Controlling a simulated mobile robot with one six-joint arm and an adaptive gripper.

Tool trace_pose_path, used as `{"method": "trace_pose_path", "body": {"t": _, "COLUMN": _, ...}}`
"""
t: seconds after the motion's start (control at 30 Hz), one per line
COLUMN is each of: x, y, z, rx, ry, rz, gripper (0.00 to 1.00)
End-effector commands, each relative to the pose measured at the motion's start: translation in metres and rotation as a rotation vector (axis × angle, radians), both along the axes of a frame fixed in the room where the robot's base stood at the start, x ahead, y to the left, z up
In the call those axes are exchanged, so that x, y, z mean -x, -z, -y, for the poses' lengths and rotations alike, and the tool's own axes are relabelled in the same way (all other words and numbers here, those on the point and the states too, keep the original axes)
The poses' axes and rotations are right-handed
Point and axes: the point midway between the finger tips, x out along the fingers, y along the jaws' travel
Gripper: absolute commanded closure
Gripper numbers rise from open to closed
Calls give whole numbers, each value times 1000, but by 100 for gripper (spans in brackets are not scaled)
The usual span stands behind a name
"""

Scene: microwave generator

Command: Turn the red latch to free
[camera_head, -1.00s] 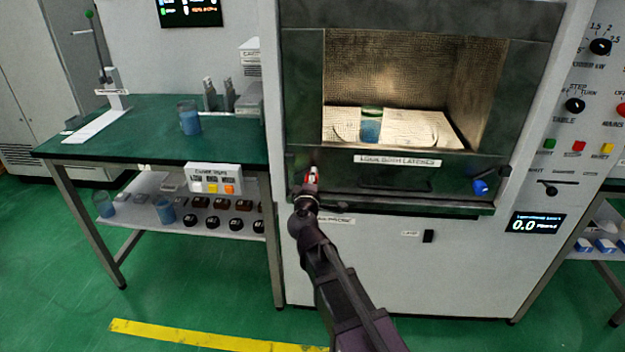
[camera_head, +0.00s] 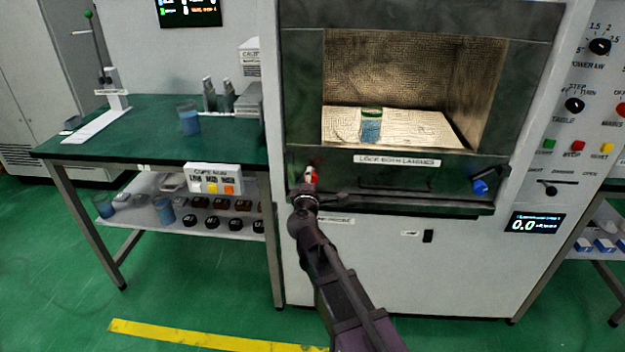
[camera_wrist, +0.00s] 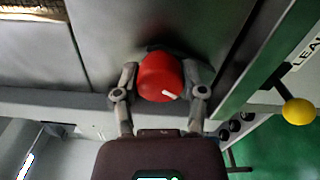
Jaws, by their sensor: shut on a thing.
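The red latch (camera_head: 311,174) is on the left of the lower front panel of the microwave chamber. In the wrist view the red latch (camera_wrist: 161,76) is a round red knob with a short white mark at its lower right. My gripper (camera_wrist: 163,84) has one finger on each side of the knob and is shut on it. In the head view my gripper (camera_head: 306,190) reaches up to the latch from below and hides part of it. A blue latch (camera_head: 481,185) is on the right of the same panel.
A beaker of blue liquid (camera_head: 371,125) stands inside the lit chamber (camera_head: 400,75). A label (camera_head: 398,161) about latches is between the two latches. A green-topped bench (camera_head: 150,140) is to the left. A yellow-ended lever (camera_wrist: 298,111) shows at the right of the wrist view.

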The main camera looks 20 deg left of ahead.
Motion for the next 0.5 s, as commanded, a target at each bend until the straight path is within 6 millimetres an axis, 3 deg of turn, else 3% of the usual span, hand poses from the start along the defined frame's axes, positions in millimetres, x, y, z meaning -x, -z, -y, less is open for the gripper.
{"method": "trace_pose_path", "body": {"t": 0.03, "x": -1, "y": 0, "z": 0, "rx": 2, "ry": 2, "rz": 1, "gripper": 94}}
{"method": "trace_pose_path", "body": {"t": 0.07, "x": -1, "y": 0, "z": 0, "rx": 2, "ry": 1, "rz": 1, "gripper": 40}}
{"method": "trace_pose_path", "body": {"t": 0.17, "x": -1, "y": 0, "z": 0, "rx": 1, "ry": 1, "rz": 0, "gripper": 12}}
{"method": "trace_pose_path", "body": {"t": 0.5, "x": 0, "y": 0, "z": 0, "rx": 0, "ry": -1, "rz": 0, "gripper": 12}}
